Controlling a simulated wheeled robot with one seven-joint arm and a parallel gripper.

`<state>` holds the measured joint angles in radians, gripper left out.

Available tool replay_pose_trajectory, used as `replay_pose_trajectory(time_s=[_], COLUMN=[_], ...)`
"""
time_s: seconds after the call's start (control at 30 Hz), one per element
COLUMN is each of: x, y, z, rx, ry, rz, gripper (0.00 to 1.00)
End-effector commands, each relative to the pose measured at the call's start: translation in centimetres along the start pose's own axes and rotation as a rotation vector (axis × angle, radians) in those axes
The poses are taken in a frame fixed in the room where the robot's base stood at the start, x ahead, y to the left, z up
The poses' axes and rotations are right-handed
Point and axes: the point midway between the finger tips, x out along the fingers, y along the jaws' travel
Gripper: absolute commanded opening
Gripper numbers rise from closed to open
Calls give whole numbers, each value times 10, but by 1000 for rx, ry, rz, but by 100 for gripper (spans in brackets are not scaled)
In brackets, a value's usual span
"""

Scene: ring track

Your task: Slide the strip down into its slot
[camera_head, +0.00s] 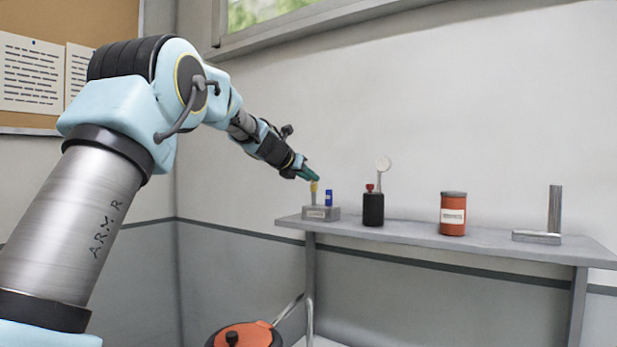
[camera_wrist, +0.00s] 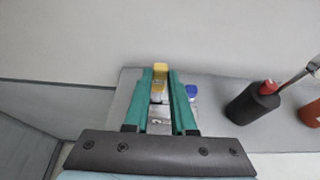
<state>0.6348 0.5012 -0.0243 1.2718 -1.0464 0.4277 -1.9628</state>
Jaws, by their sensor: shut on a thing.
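The strip (camera_head: 314,188) has a yellow top and a greyish lower part, and it stands upright under my fingertips. My gripper (camera_head: 313,177) has green fingers and is shut on the strip's yellow top. In the wrist view the yellow part of the strip (camera_wrist: 160,76) shows between the fingertips (camera_wrist: 162,82). Below the strip is a small grey block (camera_head: 322,214) with a label on its front. The strip's lower end meets the block's top in the head view; how deep it sits in a slot cannot be told. A blue piece (camera_head: 328,198) stands upright on the block, right of the strip.
The block stands at the left end of a grey shelf (camera_head: 500,242). To its right are a black bottle (camera_head: 373,209) with a red part and gauge, a red canister (camera_head: 453,214) and a metal angled piece (camera_head: 553,210). A red-orange object (camera_head: 245,335) is below on the floor.

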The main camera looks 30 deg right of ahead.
Motion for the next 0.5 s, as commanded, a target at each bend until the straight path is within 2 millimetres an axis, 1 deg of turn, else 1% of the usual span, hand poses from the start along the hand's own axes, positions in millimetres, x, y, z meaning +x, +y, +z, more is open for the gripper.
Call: replay_pose_trajectory(time_s=[0.5], x=[5], y=[0], z=[-12], rx=[0], ry=[0], rz=[0], gripper=[0])
